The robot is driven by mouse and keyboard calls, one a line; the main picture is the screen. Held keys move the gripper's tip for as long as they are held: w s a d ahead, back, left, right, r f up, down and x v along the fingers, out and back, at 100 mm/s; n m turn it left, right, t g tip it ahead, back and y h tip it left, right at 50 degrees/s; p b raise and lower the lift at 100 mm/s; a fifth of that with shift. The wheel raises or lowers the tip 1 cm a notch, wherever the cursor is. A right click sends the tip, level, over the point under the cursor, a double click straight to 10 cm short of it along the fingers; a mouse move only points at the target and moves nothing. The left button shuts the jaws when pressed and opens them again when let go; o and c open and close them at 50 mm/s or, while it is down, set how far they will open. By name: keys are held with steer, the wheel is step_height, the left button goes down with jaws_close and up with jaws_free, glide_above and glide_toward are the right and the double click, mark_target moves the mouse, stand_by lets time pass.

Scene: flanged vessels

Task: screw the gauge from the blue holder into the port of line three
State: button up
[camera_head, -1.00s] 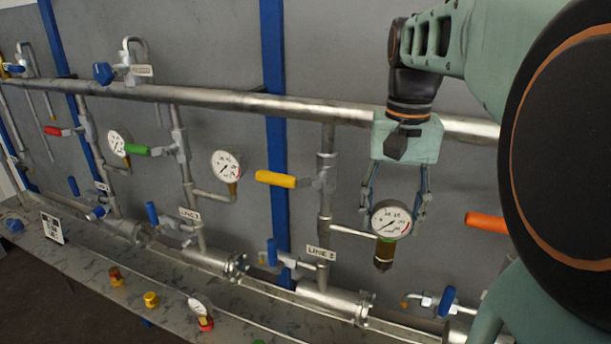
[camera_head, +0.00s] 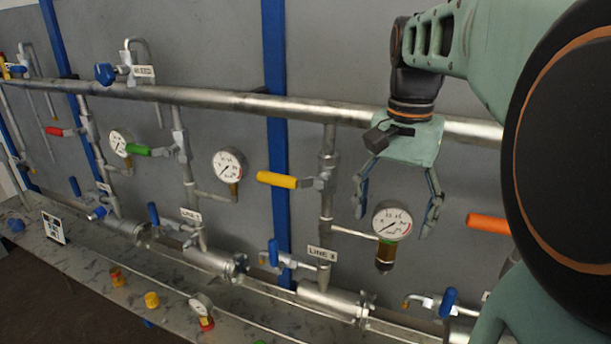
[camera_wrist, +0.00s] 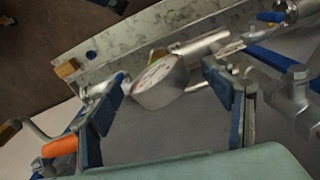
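A white-faced round gauge (camera_head: 392,220) stands upright at the end of line three's side branch (camera_head: 355,232), its brass stem at the port; how far it is threaded I cannot tell. My gripper (camera_head: 396,214) is open above and around it, with one finger on each side and gaps to both. In the wrist view the gauge (camera_wrist: 160,82) appears between the spread fingers (camera_wrist: 165,90), touching neither. The label for line three (camera_head: 321,253) is on the pipe below left. I cannot make out the gauge's blue holder for certain.
A yellow lever (camera_head: 277,180) is left of the gripper and an orange lever (camera_head: 487,223) right of it. The main pipe (camera_head: 240,102) runs behind the gripper.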

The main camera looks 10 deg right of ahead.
step_height(320, 180, up, 12)
stand_by(0.6)
